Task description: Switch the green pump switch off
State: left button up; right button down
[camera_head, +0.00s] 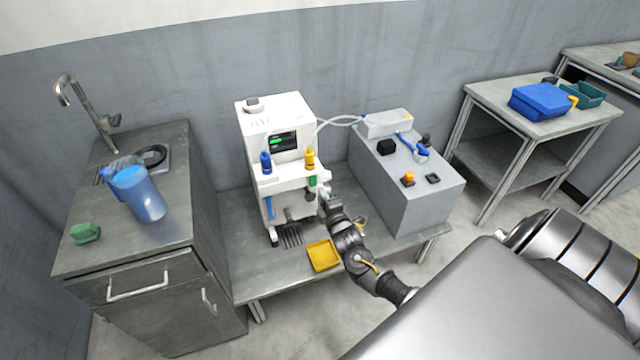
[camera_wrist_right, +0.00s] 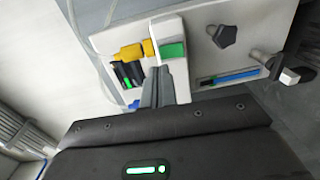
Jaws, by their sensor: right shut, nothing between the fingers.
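The green pump switch (camera_head: 312,181) is on the front of the white machine (camera_head: 274,112), below the yellow-capped fitting. In the right wrist view the green switch (camera_wrist_right: 173,50) sits in a white frame, just beyond my fingertips. My right gripper (camera_head: 325,190) is at the machine's front right side, close to the switch. Its fingers (camera_wrist_right: 158,72) are shut with nothing between them, and the tips are next to the switch's lower edge. I cannot tell whether they touch it. My left gripper is not in view.
A dark knob (camera_wrist_right: 222,36) and a grey lever (camera_wrist_right: 268,58) are near the switch. A yellow tray (camera_head: 323,256) lies on the low table in front. A grey box (camera_head: 408,190) stands to the right. A blue pitcher (camera_head: 140,194) stands on the left cabinet.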

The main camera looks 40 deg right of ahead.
jog(key=v, duration=0.7)
jog(key=shift+s+a, duration=0.2)
jog(key=shift+s, duration=0.2)
jog(key=s+a+f+m+g+y, duration=0.1)
jog(key=s+f+m+g, duration=0.3)
jog(key=f, duration=0.6)
jog(key=s+a+f+m+g+y, duration=0.1)
jog(key=s+f+m+g, duration=0.1)
jog(key=s+f, duration=0.55)
jog(key=s+a+f+m+g+y, duration=0.1)
jog(key=s+f+m+g, duration=0.15)
jog(key=f, duration=0.95)
jog(key=s+a+f+m+g, duration=0.1)
jog(key=s+f, duration=0.3)
jog(key=s, duration=0.6)
jog(key=s+a+f+m+g+y, duration=0.1)
jog(key=s+a+f+g, duration=0.3)
jog(key=s, duration=0.6)
jog(key=s+a+f+m+g, duration=0.2)
jog(key=s+f, duration=0.2)
jog(key=s, duration=0.6)
jog(key=shift+a+f+y, duration=0.3)
jog(key=shift+f+y, duration=0.05)
jog(key=shift+y, duration=0.05)
